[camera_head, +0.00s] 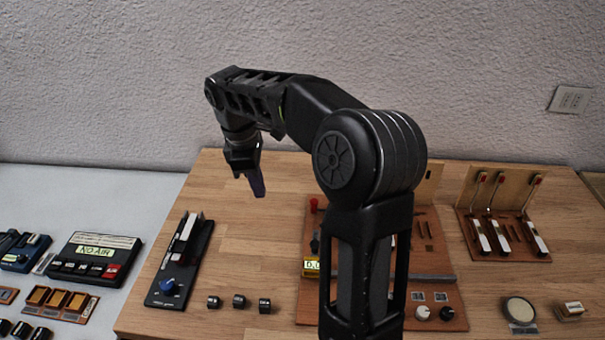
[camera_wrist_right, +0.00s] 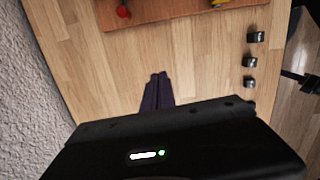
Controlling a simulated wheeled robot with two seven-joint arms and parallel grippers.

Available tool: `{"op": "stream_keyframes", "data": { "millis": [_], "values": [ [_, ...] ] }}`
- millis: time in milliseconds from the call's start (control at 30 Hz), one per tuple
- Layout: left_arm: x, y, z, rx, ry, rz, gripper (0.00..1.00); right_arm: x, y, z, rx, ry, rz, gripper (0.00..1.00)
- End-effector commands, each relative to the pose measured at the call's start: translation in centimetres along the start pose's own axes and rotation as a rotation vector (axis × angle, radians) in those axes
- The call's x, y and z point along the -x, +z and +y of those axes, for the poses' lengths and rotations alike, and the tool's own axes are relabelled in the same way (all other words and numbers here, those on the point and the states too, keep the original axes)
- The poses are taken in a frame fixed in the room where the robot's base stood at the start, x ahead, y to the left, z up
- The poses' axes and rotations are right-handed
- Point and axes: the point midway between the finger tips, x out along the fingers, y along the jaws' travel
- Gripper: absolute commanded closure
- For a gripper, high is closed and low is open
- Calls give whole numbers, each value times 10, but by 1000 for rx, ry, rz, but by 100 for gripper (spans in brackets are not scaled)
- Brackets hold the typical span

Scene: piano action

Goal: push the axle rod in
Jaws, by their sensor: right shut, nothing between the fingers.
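My right gripper (camera_head: 258,188) hangs above the back left part of the wooden table, pointing down. Its dark fingers are together and empty, also in the right wrist view (camera_wrist_right: 157,82). A reddish-brown action board (camera_head: 311,292) lies to its right, mostly hidden behind my right arm. A red knob (camera_head: 313,204) stands at the board's back left corner and shows in the wrist view (camera_wrist_right: 123,11). The gripper is apart from the board. I cannot make out the axle rod. My left gripper does not show in the head view.
A second board (camera_head: 483,252) with several red-tipped levers is at the right. A black device with a blue knob (camera_head: 168,287) is at the left. Three small black blocks (camera_head: 239,301) sit near the front. Bare wood (camera_head: 235,250) lies below the gripper. A wall rises behind.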

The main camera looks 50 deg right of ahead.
Motion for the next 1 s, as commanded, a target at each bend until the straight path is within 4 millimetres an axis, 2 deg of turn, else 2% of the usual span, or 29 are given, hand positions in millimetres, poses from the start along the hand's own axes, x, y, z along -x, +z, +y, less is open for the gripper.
{"op": "stream_keyframes", "data": {
  "millis": [33, 133, 233, 700, 867, 1000],
  "values": [
    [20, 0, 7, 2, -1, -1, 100, 9, -1, -1, 129, 10, -82, 100],
    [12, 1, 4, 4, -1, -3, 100, -8, 16, 8, 309, 34, -207, 100],
    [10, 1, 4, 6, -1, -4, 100, -6, 25, 13, 393, 42, -247, 100],
    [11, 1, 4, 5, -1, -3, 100, -9, 26, 13, 410, 37, -242, 100],
    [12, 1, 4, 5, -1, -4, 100, -22, 29, 14, 409, 35, -243, 100],
    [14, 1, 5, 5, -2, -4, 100, -43, 34, 15, 409, 34, -243, 100]
  ]
}}
